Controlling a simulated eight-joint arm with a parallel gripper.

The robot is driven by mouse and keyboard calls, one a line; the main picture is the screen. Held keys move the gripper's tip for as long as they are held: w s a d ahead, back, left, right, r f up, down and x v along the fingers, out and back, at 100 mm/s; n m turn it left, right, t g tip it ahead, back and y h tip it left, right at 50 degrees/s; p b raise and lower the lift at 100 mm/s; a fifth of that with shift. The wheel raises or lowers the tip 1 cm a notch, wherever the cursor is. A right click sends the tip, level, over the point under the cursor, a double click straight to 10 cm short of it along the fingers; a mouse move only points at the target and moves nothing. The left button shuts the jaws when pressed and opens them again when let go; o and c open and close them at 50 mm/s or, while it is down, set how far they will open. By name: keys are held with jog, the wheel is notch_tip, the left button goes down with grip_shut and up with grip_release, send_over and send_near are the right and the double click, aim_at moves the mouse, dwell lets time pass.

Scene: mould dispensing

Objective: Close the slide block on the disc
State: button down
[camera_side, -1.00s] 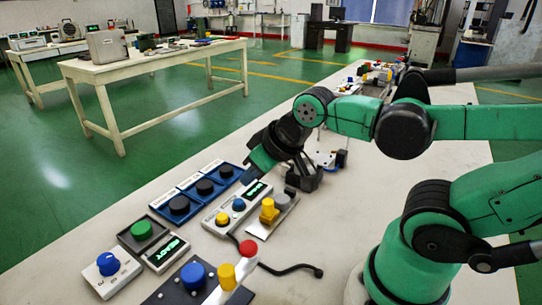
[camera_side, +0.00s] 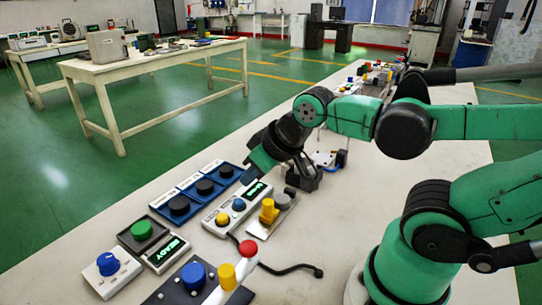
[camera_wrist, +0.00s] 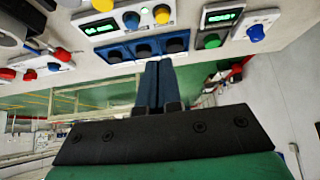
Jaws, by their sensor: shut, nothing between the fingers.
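My gripper (camera_side: 248,176) is in the middle of the side view, above the bench by the far end of the white two-knob box. In the wrist view its two dark blue fingers (camera_wrist: 152,68) lie side by side, shut and empty. A yellow block (camera_side: 268,211) stands on a metal plate on the bench, next to a grey round piece (camera_side: 286,200). These may be the slide block and the disc, but I cannot tell for certain. My gripper is apart from them, behind and to their left.
The white box (camera_side: 216,229) has a yellow and a blue knob. A blue panel (camera_side: 164,203) with black knobs lies left of it. A green button (camera_side: 142,229), a lit display (camera_side: 168,249) and a red-topped lever (camera_side: 248,249) stand nearer.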

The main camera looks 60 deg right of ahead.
aim_at(268, 201)
dwell(0.4)
jog(key=c, duration=1)
grip_release()
jog(key=shift+d, duration=0.1)
jog(key=o, duration=0.4)
jog(key=shift+w+d+f+g, duration=0.15)
jog(key=shift+d+g, duration=0.1)
jog(key=shift+g, duration=0.15)
jog(key=d+f+g, duration=0.1)
jog(key=g, duration=0.1)
jog(key=d+f+n+g, duration=0.1)
jog(key=d+f+g, duration=0.1)
jog(key=d+f+n+g, duration=0.1)
jog(key=g, duration=0.1)
jog(key=shift+w+d+f, duration=0.25)
jog(key=shift+w+d, duration=0.05)
jog(key=shift+d, duration=0.1)
jog(key=shift+d+f+n, duration=0.1)
jog(key=shift+f+n, duration=0.2)
jog(key=shift+f, duration=2.65)
